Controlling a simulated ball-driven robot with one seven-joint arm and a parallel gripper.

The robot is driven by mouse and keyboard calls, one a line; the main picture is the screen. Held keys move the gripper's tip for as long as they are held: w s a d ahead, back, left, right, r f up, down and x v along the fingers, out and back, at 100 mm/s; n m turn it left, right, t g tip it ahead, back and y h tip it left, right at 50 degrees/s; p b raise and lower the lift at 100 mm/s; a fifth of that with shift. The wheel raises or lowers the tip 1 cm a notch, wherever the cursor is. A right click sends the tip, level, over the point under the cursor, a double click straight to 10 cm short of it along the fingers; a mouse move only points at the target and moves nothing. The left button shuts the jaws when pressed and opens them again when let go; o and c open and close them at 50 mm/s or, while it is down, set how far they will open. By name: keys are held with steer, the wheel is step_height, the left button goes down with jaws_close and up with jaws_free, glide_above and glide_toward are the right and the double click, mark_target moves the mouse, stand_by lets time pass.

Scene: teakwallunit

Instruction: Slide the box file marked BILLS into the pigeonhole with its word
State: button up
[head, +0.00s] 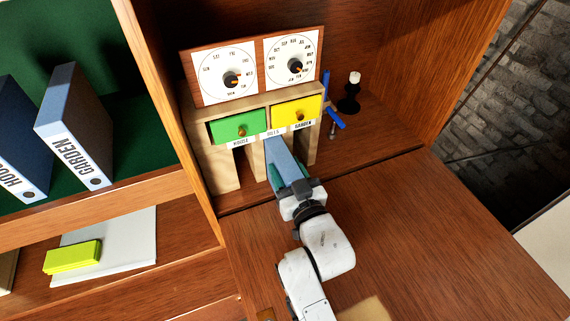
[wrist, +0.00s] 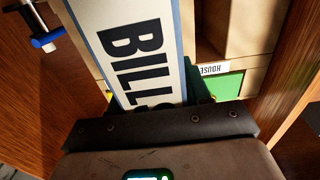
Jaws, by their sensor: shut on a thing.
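The blue box file (head: 283,158) is in my gripper (head: 289,178), at the middle pigeonhole under the BILLS label (head: 272,133). Its far end meets the opening; how far inside it reaches I cannot tell. In the wrist view the file's white spine label (wrist: 135,45) reads BILLS, with its last letter partly hidden by my gripper's dark body. The wooden pigeonhole unit (head: 222,165) has a HOUSE label (head: 238,142) over the left opening and a GARDEN label (head: 303,124) over the right. My gripper is shut on the file.
A green drawer (head: 238,126) and a yellow drawer (head: 297,110) sit above the pigeonholes. Right of the unit stand a blue object (head: 335,118) and a black candle holder (head: 349,103). HOUSE (head: 22,150) and GARDEN (head: 75,130) files stand on the left shelf.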

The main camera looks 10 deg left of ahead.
steer(key=v, duration=0.6)
steer(key=shift+p, duration=0.4)
stand_by(0.8)
steer(key=shift+w+r, duration=0.1)
steer(key=shift+r, duration=0.05)
stand_by(1.0)
steer(key=shift+p+x, duration=0.5)
steer(key=shift+x, duration=1.4)
stand_by(3.2)
